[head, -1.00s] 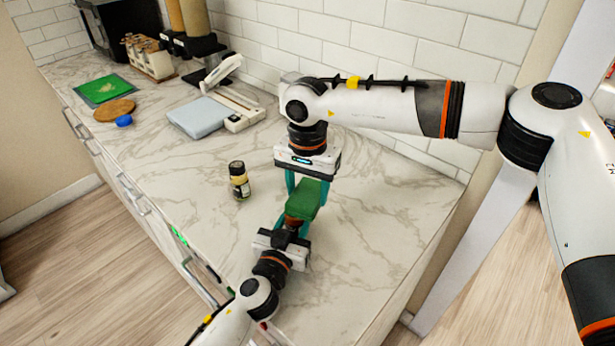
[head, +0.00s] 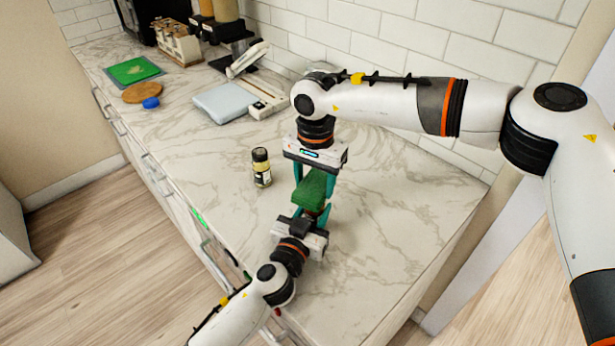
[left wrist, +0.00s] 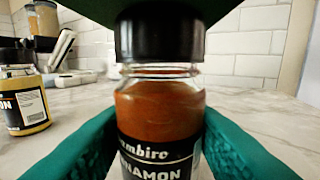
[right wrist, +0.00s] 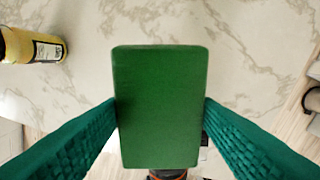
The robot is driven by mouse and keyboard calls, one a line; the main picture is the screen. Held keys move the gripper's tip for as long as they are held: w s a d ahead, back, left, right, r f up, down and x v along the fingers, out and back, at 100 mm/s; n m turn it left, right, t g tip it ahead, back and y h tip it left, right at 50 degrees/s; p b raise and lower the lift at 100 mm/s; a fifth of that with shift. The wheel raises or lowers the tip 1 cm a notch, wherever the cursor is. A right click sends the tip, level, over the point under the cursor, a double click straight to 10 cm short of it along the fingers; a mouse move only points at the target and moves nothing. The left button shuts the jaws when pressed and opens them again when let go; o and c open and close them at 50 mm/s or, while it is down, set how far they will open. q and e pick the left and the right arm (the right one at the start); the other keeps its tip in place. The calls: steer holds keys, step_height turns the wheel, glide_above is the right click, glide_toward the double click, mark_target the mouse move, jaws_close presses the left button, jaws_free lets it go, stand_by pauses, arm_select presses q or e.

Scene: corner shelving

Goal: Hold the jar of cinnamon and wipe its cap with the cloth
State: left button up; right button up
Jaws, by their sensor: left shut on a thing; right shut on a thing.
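The jar of cinnamon (left wrist: 160,110) has a black cap (left wrist: 160,35), reddish-brown contents and a dark label. It stands upright in the left wrist view, between the teal fingers of my left gripper (head: 317,213), which is shut on it. In the head view the jar is mostly hidden by the cloth and fingers. My right gripper (head: 314,188) is shut on the green cloth (right wrist: 160,105), a thick rectangular block. The cloth (head: 310,187) is over the jar in the head view. A dark green shape lies across the cap's top in the left wrist view; contact is unclear.
A second jar (head: 261,167) with a black cap and yellowish contents stands left of my grippers. A scale (head: 222,102), a blue lid (head: 151,103), a round wooden board (head: 142,92) and a green board (head: 133,70) lie farther back. The marble counter (head: 400,215) is clear at right.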

steer(key=shift+s+d+r, duration=0.15)
steer(key=shift+d+r, duration=0.3)
steer(key=shift+r, duration=0.9)
steer(key=shift+s+d+r, duration=0.15)
steer(key=shift+d+r, duration=0.35)
steer(key=shift+r, duration=0.85)
steer(key=shift+s+d+r, duration=0.15)
steer(key=shift+d+r, duration=0.3)
steer(key=shift+r, duration=0.9)
arm_select(q)
steer(key=o, duration=1.1)
steer(key=shift+o, duration=0.2)
steer(key=v, duration=1.2)
steer(key=shift+f, duration=0.1)
